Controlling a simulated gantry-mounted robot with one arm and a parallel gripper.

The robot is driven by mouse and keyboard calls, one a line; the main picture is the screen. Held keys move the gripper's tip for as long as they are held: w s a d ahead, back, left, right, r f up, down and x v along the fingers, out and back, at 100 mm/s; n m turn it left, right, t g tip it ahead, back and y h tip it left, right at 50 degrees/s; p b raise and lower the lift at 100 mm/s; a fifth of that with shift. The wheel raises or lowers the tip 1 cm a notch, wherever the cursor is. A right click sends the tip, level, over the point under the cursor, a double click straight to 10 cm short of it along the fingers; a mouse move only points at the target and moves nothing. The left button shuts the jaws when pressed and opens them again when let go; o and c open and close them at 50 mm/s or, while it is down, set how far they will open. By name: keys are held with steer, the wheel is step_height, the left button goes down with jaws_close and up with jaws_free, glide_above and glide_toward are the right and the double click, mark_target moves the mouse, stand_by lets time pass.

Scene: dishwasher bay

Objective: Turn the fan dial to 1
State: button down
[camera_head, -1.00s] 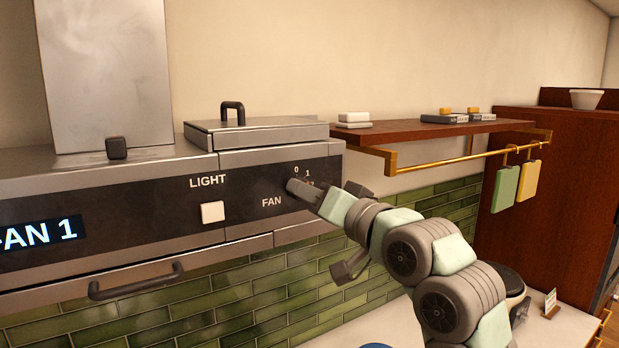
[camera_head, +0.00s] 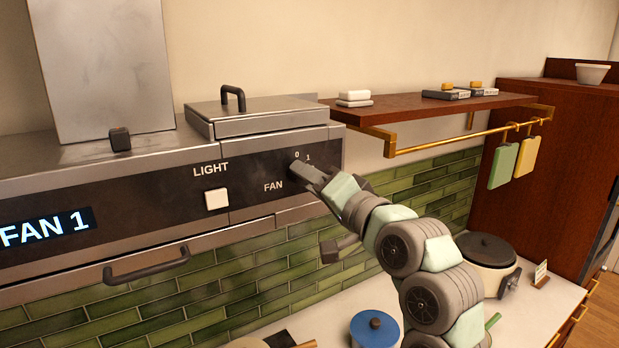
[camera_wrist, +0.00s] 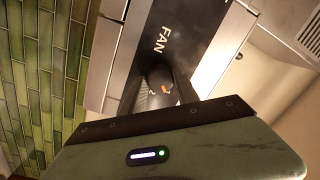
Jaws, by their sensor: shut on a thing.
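The range hood's dark front panel (camera_head: 140,206) carries the word FAN and the numbers 0 and 1 above the dial. Its display (camera_head: 45,228) reads FAN 1. The fan dial (camera_wrist: 160,80) is dark with an orange mark and shows in the wrist view between my fingers. My gripper (camera_head: 298,172) is shut on the dial at the right end of the panel. In the head view my fingers hide most of the dial and any further numbers.
A white light button (camera_head: 216,199) sits left of the dial. A handle (camera_head: 147,266) juts out below the panel. A wooden shelf (camera_head: 430,108) with a brass rail stands to the right. A blue-lidded pot (camera_head: 375,329) and a dark-lidded pot (camera_head: 487,252) stand below.

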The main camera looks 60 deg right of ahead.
steer(key=c, duration=0.9)
jaws_free()
steer(key=b+v, duration=0.2)
steer(key=v, duration=0.8)
steer(key=shift+s+a, duration=0.3)
